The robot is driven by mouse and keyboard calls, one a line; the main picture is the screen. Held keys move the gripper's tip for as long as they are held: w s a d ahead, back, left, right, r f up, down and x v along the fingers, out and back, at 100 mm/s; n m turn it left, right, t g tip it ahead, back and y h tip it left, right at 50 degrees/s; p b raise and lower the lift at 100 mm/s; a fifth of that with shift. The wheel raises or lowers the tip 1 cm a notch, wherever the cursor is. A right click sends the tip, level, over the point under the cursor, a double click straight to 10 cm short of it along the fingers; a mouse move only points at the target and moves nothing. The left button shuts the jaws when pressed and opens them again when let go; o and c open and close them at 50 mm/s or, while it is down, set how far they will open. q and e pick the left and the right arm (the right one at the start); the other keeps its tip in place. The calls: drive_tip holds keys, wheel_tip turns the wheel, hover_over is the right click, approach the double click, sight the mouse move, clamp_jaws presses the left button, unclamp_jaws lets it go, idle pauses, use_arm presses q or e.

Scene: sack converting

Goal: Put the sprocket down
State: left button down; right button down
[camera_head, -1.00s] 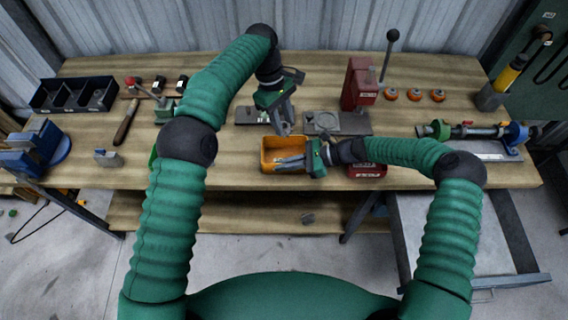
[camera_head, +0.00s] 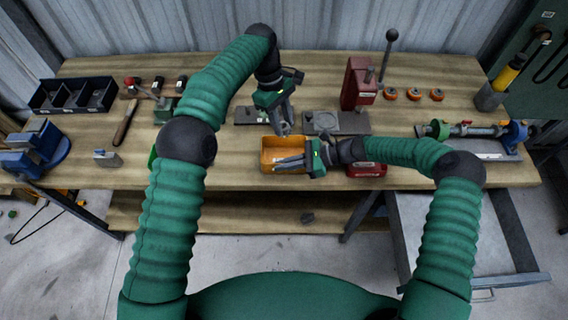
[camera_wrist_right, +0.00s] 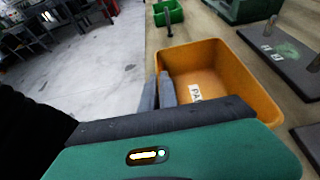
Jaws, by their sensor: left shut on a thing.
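My left gripper (camera_head: 284,120) is shut on a small grey thing, probably the sprocket (camera_head: 284,129), just behind the orange bin (camera_head: 270,144). Its teeth are too small to make out. My right gripper (camera_head: 285,162) lies low at the near side of the orange bin. In the right wrist view its two grey fingers (camera_wrist_right: 158,92) are close together beside the wall of the orange bin (camera_wrist_right: 235,78). I cannot tell whether they grip that wall. The visible part of the bin's inside looks empty, and a partly hidden label is on it.
A red press (camera_head: 359,84) with a grey base plate (camera_head: 352,123) stands right of my left gripper. Orange round parts (camera_head: 413,94) lie behind on the right. A black divided tray (camera_head: 73,95) and a blue vise (camera_head: 34,148) are at left. A red box (camera_head: 366,170) sits near the front edge.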

idle(0.3)
use_arm(q)
drive_tip(key=shift+a+f+n, duration=0.1)
drive_tip(key=shift+f+n, duration=0.25)
drive_tip(key=shift+n, duration=0.25)
drive_tip(key=n+t+h, duration=0.1)
drive_tip(key=n+t, duration=0.1)
drive_tip(key=n, duration=0.5)
hover_over(278, 159)
drive_tip(key=a, duration=0.1)
wheel_tip(278, 159, down, 4)
drive_tip(key=f, duration=0.1)
wheel_tip(278, 159, down, 10)
drive_tip(key=shift+s+r, duration=0.1)
drive_tip(key=shift+r, duration=0.1)
drive_tip(key=c, duration=1.3)
unclamp_jaws()
drive_tip(key=shift+f, duration=0.1)
